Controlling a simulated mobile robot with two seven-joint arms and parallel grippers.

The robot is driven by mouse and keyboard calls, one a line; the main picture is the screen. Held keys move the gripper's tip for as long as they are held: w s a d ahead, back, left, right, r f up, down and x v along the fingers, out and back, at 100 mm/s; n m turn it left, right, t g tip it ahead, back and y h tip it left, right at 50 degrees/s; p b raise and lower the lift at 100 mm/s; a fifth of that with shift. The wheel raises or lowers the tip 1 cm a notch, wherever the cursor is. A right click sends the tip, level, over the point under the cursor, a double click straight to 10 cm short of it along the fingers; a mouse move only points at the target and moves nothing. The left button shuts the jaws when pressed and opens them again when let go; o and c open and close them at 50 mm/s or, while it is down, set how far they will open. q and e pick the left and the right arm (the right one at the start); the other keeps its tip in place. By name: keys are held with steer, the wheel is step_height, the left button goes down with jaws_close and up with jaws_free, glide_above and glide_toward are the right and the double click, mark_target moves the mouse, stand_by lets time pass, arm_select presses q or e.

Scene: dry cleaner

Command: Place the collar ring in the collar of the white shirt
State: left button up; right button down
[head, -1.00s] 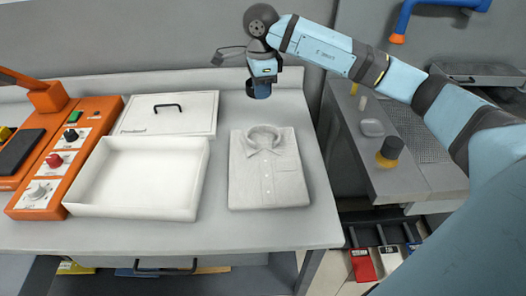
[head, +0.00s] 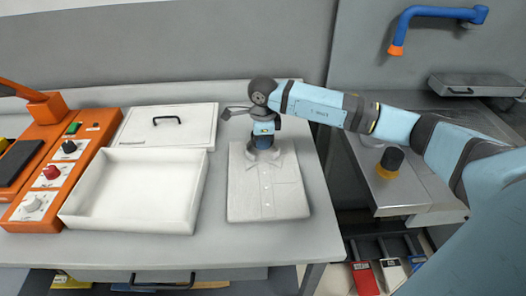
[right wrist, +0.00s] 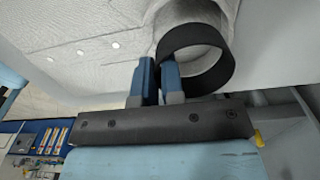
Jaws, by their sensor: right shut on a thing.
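The white shirt (head: 268,192) lies folded and buttoned on the grey counter, with its collar end away from me. My right gripper (head: 263,143) is over the collar and hides most of it in the head view. In the right wrist view, my right gripper (right wrist: 158,72) is shut on the wall of the black collar ring (right wrist: 192,38). The ring is at the shirt's collar opening, and white cloth (right wrist: 100,30) with buttons shows beside it. I cannot tell whether the ring is seated inside the collar or just above it. My left gripper is not in view.
An empty white tray (head: 75,216) stands left of the shirt, with a white lid (head: 140,133) with a black handle behind it. An orange control panel (head: 55,195) is further left. A metal bench (head: 400,195) with a black-and-orange knob is to the right, beyond a gap.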

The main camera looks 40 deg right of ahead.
mark_target(263, 159)
step_height(263, 159, down, 4)
steer(key=shift+f, duration=0.15)
steer(key=shift+f, duration=0.15)
steer(key=c, duration=1.2)
jaws_free()
steer(key=shift+c, duration=0.2)
